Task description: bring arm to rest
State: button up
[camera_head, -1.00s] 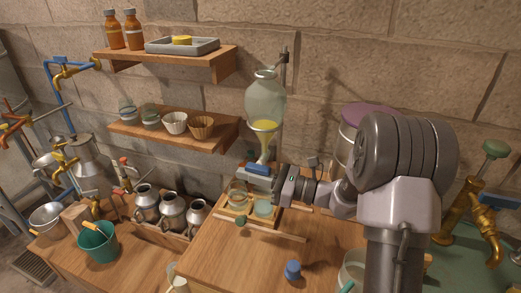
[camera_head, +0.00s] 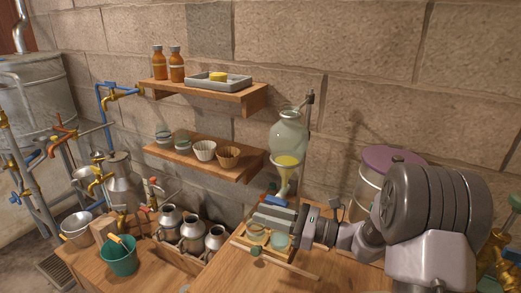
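My gripper (camera_head: 268,217) is at the end of my arm, which reaches in from the right. It is low over the wooden bench, just in front of the glass separating funnel (camera_head: 289,140) on its stand. The funnel holds yellow liquid in its lower part. A blue piece (camera_head: 276,200) shows right behind the gripper, near the funnel's lower end. Two small glass jars, one of them the greenish jar (camera_head: 281,241), sit in a wooden tray just below the gripper. The fingers are seen from the side, so their opening is hidden.
Wall shelves hold amber bottles (camera_head: 176,64), a grey tray (camera_head: 218,89), jars and cups (camera_head: 205,150). Metal cans (camera_head: 191,232) stand in a wooden box left of the gripper, with a green bucket (camera_head: 119,257) beyond. A large lidded vessel (camera_head: 379,180) stands behind my arm.

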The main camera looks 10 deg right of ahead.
jog(key=s+d+r+p, duration=0.2)
jog(key=d+r, duration=0.3)
jog(key=d, duration=0.2)
jog(key=s+a+r+n+g+h, duration=0.2)
jog(key=s+a+n+g+h, duration=0.2)
jog(key=s+a+n+g, duration=0.5)
jog(key=s+d+n+t+h, duration=0.3)
jog(key=s+n+h, duration=0.2)
jog(key=s, duration=0.3)
jog(key=s+d+n+t+h, duration=0.3)
jog(key=s+n+h, duration=0.2)
jog(key=s, duration=0.4)
jog(key=shift+s+f+t+h, duration=0.3)
jog(key=shift+o, duration=0.3)
